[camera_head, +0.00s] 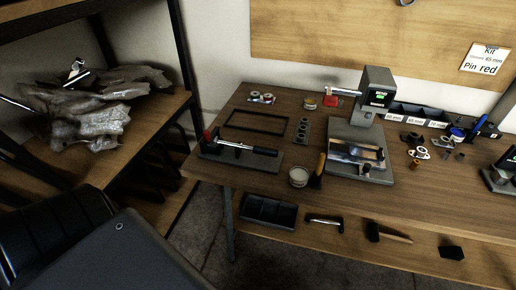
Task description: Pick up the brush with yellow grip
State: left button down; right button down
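The brush with the yellow grip (320,165) is on the wooden workbench (225,174), near its front edge. Its yellow handle points up and its dark end is low, close to the right side of a round pale tin (299,176). Whether the brush touches the tin or leans on something I cannot tell. Neither of my grippers shows in the head view.
A grey press-like device (375,92) stands right of the brush. A black holder with a red-and-silver tool (240,150) lies to its left. Small parts and bins (420,115) fill the right. A lower shelf (345,222) holds tools.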

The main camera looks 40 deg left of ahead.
aim_at(321, 157)
jog(key=u, duration=0.2)
jog(key=k, duration=0.5)
jog(key=u, duration=0.6)
jog(key=k, duration=0.8)
jog(key=z, duration=0.65)
jog(key=i, duration=0.9)
jog(key=z, duration=0.7)
